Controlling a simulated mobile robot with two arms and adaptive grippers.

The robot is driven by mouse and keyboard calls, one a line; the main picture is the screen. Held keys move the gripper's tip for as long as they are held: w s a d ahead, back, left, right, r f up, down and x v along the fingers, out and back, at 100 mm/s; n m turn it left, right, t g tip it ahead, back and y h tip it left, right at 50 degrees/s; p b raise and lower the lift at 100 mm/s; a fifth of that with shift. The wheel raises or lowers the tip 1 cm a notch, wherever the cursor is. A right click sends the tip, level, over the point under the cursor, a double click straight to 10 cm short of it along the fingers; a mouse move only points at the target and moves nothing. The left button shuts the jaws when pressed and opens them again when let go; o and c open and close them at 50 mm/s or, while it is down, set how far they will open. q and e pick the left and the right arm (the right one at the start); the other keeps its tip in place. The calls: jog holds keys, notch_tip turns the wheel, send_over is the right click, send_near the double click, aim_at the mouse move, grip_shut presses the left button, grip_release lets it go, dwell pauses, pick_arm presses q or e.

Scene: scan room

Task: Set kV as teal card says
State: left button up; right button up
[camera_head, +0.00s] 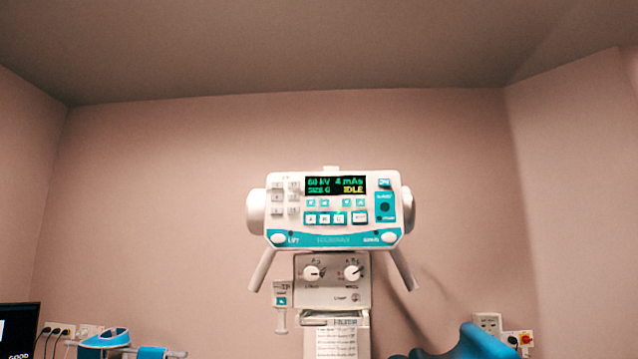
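The white and teal X-ray control unit (333,238) faces me in the middle of the head view. Small teal arrow buttons (336,202) sit under the display. A row of further buttons (325,218) lies below them. A small white tag with a teal patch (281,294) is at the left of the column; its writing is too small to read. I cannot tell which item is the teal card. Neither gripper shows.
A lower panel with two white knobs (333,283) is under the unit, above a white printed sheet (337,342). A dark monitor (18,333) is at bottom left, near a blue and white object (104,340). A blue shape (474,345) is at bottom right. Wall sockets (488,322) are behind.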

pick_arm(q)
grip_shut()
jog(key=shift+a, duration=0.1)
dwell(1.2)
